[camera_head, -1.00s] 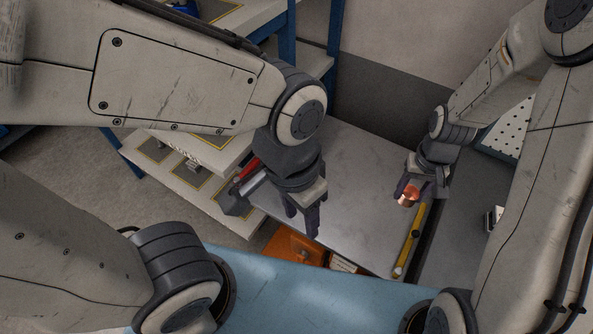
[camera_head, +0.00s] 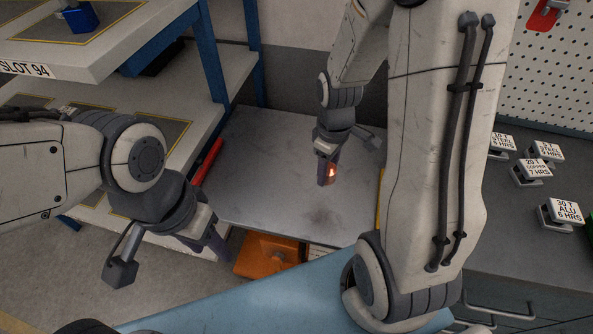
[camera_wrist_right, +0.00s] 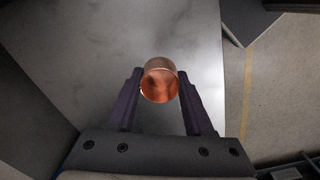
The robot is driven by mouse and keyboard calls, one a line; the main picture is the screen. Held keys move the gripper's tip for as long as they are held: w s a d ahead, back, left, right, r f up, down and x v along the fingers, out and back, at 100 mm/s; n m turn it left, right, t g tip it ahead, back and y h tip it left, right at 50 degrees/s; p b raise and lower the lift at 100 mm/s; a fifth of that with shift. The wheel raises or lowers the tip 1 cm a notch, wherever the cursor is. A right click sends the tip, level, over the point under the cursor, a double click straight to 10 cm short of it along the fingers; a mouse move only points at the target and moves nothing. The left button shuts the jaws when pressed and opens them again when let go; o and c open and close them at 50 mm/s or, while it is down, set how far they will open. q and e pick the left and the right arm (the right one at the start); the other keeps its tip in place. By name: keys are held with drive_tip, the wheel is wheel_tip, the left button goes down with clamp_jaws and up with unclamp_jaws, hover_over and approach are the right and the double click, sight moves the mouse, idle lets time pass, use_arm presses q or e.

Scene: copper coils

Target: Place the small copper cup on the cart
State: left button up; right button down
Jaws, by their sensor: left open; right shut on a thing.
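The small copper cup (camera_head: 331,171) is between the fingers of my right gripper (camera_head: 327,170), over the grey metal top of the cart (camera_head: 270,180). In the right wrist view the cup (camera_wrist_right: 160,82) shows its round shiny form held between both dark fingers of the right gripper (camera_wrist_right: 160,95), with the grey surface (camera_wrist_right: 185,35) behind it. I cannot tell how high the cup is above the top. My left gripper (camera_head: 212,243) is open and empty near the front left corner of the grey top.
Shelves (camera_head: 190,80) stand at the left. An orange thing (camera_head: 268,255) is below the front edge. A grey counter (camera_head: 510,235) with several labelled blocks (camera_head: 543,172) is at the right.

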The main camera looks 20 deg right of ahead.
hover_over(299, 178)
wheel_tip(299, 178, down, 6)
drive_tip(key=shift+d+r, duration=0.1)
drive_tip(key=shift+r, duration=0.05)
drive_tip(key=shift+f, duration=2.05)
drive_tip(key=shift+f, duration=0.2)
drive_tip(key=shift+c, duration=1.1)
unclamp_jaws()
drive_tip(key=shift+r, duration=0.1)
